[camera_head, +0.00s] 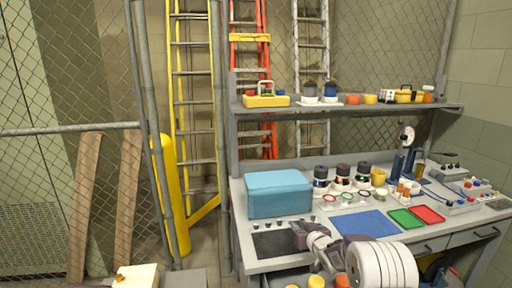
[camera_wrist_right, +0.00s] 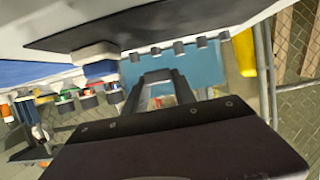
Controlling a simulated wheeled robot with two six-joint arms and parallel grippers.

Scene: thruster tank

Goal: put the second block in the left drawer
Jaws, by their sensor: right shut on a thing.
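My right gripper (camera_head: 306,233) reaches in from the lower right over the front of the workbench (camera_head: 240,222), near the black mat (camera_head: 274,244). Its fingers (camera_wrist_right: 163,78) also show in the right wrist view, close together with the teal box beyond them. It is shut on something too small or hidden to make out. I cannot tell which thing is the second block. Several yellow and orange round things (camera_head: 317,281) show low at the bench front, partly cut off; I cannot tell if they lie in an open drawer.
A teal box (camera_head: 279,193) stands at the bench's left. Jars (camera_head: 343,175), a blue mat (camera_head: 364,224), green (camera_head: 406,218) and red trays (camera_head: 427,214) fill the middle. A shelf (camera_head: 300,110) is above. A mesh fence (camera_head: 110,60) stands left.

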